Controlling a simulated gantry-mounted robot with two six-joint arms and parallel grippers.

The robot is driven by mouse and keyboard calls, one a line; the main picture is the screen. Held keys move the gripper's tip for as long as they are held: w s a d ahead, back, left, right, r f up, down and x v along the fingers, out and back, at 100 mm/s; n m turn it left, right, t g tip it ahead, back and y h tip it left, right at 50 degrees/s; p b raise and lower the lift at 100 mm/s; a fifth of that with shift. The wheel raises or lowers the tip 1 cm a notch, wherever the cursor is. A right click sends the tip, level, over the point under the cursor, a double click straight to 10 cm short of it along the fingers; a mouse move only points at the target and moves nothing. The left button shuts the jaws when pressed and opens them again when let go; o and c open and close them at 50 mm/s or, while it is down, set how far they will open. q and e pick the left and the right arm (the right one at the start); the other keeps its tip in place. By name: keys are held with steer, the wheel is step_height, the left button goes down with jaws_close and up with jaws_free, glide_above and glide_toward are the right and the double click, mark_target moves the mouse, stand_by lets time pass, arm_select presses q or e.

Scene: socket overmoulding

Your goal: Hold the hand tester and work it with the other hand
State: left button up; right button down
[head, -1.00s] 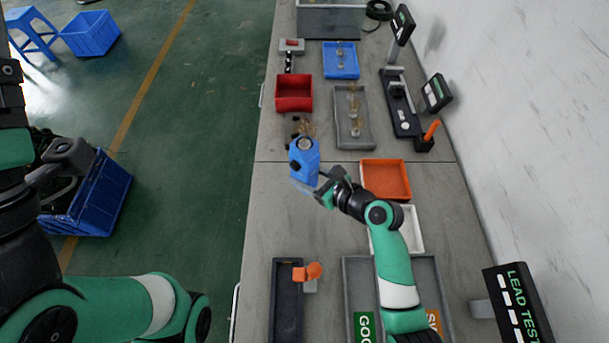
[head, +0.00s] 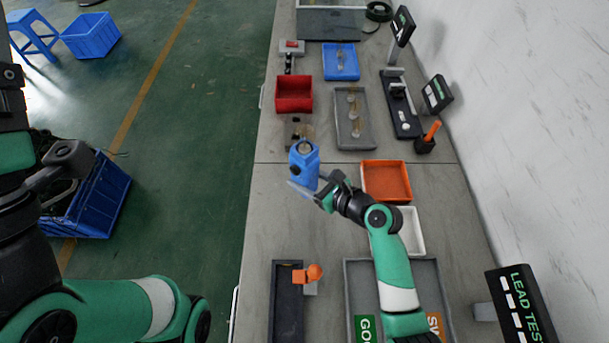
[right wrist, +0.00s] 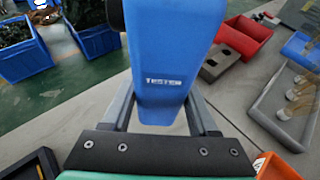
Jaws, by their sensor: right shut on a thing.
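The hand tester (head: 304,168) is a blue block-shaped device with a round ring-like feature on top. My right gripper (head: 322,194) is shut on it and holds it over the bench near its left edge. In the right wrist view the tester (right wrist: 163,60) stands between the two fingers, its "TESTER" lettering facing the camera. My left gripper (head: 62,160) is at the far left, over the floor side and well away from the tester. Whether its jaws are open or shut does not show.
A grey block with holes (head: 293,133) sits just behind the tester. A red bin (head: 294,107), a grey tray of parts (head: 367,142) and an orange tray (head: 404,193) are close by. A dark narrow tray (head: 287,320) and a lead-test display (head: 519,300) are nearer.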

steer(key=shift+f+b, duration=2.65)
steer(key=shift+f, duration=1.45)
arm_select(q)
step_height(320, 180, down, 6)
steer(key=shift+r, duration=0.2)
arm_select(e)
steer(key=shift+f, duration=0.2)
arm_select(q)
jaws_close()
